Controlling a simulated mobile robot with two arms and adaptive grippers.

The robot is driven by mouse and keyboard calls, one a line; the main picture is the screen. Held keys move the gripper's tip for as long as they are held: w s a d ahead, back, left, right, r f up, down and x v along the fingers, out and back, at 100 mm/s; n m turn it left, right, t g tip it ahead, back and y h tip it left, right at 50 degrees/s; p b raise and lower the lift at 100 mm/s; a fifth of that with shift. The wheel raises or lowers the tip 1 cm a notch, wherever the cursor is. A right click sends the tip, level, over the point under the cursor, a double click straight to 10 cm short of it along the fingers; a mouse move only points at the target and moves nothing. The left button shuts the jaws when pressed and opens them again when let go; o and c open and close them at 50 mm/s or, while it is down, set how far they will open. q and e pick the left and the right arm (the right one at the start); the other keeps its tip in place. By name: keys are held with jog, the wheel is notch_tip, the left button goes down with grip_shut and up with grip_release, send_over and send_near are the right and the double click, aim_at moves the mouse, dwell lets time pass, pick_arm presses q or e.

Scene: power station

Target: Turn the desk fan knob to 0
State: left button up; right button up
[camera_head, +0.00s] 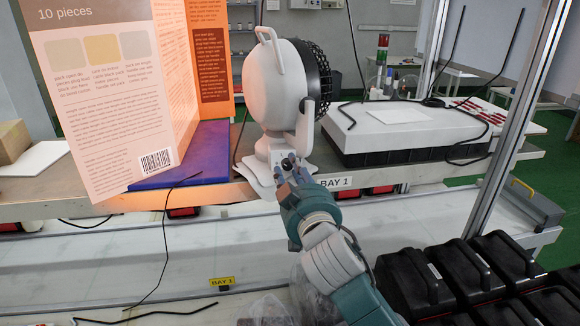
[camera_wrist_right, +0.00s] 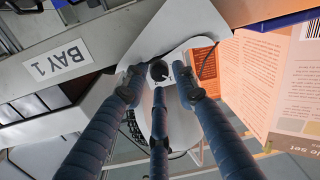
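The white desk fan (camera_head: 268,92) with a black grille stands on the bench, its head facing right in the head view. Its dark round knob (camera_head: 287,164) is on the front of the base, and it shows near the centre of the right wrist view (camera_wrist_right: 158,70). My right gripper (camera_head: 288,171) is at the fan base. In the right wrist view its three fingers (camera_wrist_right: 159,82) are spread around the knob, with visible gaps. I cannot tell whether any fingertip touches it. The knob's setting is too small to read. My left gripper is not in view.
A white-topped case (camera_head: 375,130) is to the right. Black cases (camera_head: 420,285) stand low right. The BAY 1 label (camera_head: 336,183) is on the bench edge.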

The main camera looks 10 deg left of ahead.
jog(key=shift+w+a, duration=0.2)
jog(key=shift+w, duration=0.15)
grip_shut()
